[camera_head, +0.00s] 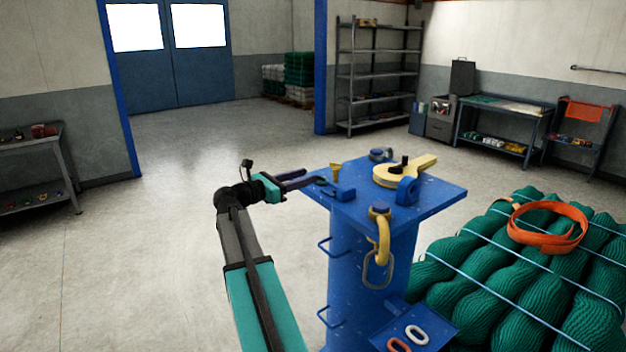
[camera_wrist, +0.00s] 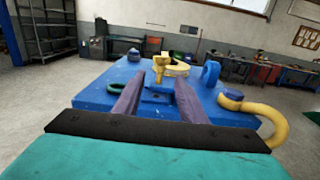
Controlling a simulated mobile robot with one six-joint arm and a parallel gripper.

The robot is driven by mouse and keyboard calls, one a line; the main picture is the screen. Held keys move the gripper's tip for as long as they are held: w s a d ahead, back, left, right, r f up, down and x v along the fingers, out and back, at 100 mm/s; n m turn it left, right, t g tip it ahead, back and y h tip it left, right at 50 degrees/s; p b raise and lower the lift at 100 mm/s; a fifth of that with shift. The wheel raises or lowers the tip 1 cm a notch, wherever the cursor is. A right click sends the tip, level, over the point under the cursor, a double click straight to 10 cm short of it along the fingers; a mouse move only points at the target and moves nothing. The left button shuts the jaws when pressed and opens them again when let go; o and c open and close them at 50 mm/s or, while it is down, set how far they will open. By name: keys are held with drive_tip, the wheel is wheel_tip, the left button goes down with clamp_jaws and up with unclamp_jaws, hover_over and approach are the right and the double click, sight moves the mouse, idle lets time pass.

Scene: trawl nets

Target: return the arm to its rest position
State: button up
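My arm comes up from the bottom of the head view and bends at a black joint. My gripper (camera_head: 303,178) points right, at the left edge of a blue pedestal top (camera_head: 435,199). In the wrist view its two purple fingers (camera_wrist: 157,98) stand apart with nothing between them. Beyond the fingertips a yellow fitting (camera_wrist: 160,66) stands on the blue top. It also shows in the head view (camera_head: 335,171). A dark green ring (camera_wrist: 116,87) lies left of the fingers. Whether the fingers touch the blue top cannot be told.
A yellow piece (camera_head: 404,170) and a blue lug (camera_head: 406,191) stand on the top. A yellow shackle (camera_head: 382,238) hangs at its front. Green net bundles (camera_head: 500,265) with an orange strap (camera_head: 547,240) fill the right.

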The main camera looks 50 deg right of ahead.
drive_tip(key=shift+w+a, duration=0.15)
drive_tip(key=shift+a, duration=0.3)
idle(0.3)
